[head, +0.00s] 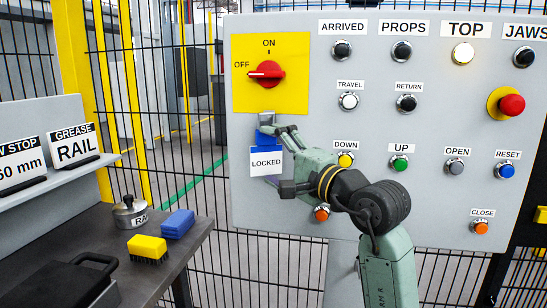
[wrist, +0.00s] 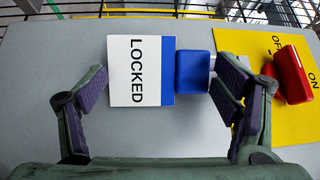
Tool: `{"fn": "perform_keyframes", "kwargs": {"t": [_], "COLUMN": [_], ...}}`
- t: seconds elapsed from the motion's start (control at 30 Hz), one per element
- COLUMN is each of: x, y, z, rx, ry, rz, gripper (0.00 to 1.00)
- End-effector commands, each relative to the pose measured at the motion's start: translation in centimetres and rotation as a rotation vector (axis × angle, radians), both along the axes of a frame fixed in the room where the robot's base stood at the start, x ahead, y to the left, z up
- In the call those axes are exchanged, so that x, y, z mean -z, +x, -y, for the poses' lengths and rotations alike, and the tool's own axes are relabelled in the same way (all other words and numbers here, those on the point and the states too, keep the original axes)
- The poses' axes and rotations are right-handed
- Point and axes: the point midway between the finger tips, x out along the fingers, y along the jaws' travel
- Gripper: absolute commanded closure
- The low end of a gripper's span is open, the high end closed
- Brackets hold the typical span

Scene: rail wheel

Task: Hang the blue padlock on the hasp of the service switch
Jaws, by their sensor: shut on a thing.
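The blue padlock (head: 264,139), with a white LOCKED tag (head: 266,162) below it, is upright against the grey panel, just under the yellow switch plate (head: 297,98). In the wrist view the padlock (wrist: 194,72) and tag (wrist: 126,72) lie sideways. My gripper (head: 279,157) spans padlock and tag from above and below, one finger by the padlock's top, the other by the tag's lower end; it also shows in the wrist view (wrist: 165,88). The red switch handle (head: 267,74) points to OFF. A small grey piece (head: 266,118), likely the hasp, is partly hidden; I cannot tell whether the shackle passes through it.
Several labelled buttons and a red mushroom button (head: 511,104) are on the panel (head: 440,140) to the right. At left, a dark bench (head: 75,245) holds a yellow brush (head: 147,247), a blue block (head: 178,223) and a round metal pot (head: 130,213). Mesh fencing stands behind.

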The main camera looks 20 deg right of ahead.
Motion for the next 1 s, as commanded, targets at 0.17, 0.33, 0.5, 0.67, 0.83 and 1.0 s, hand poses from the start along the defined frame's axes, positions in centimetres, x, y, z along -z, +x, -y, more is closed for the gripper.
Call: {"fn": "perform_keyframes", "kwargs": {"t": [0.17,0.33,0.5,0.67,0.83,1.0], "x": [0.0,0.0,0.0,0.0,0.0,0.1], "y": [0.0,0.0,0.0,0.0,0.0,-1.1], "z": [0.0,0.0,0.0,0.0,0.0,0.4], "rx": [0.0,0.0,0.0,0.0,0.0,0.002], "ry": [-0.001,-0.001,-0.001,-0.001,0.0,0.0], "rz": [0.001,0.001,0.0,0.0,0.0,0.001], "gripper": [0.51,0.13,0.02,0.0,0.0,0.0]}}
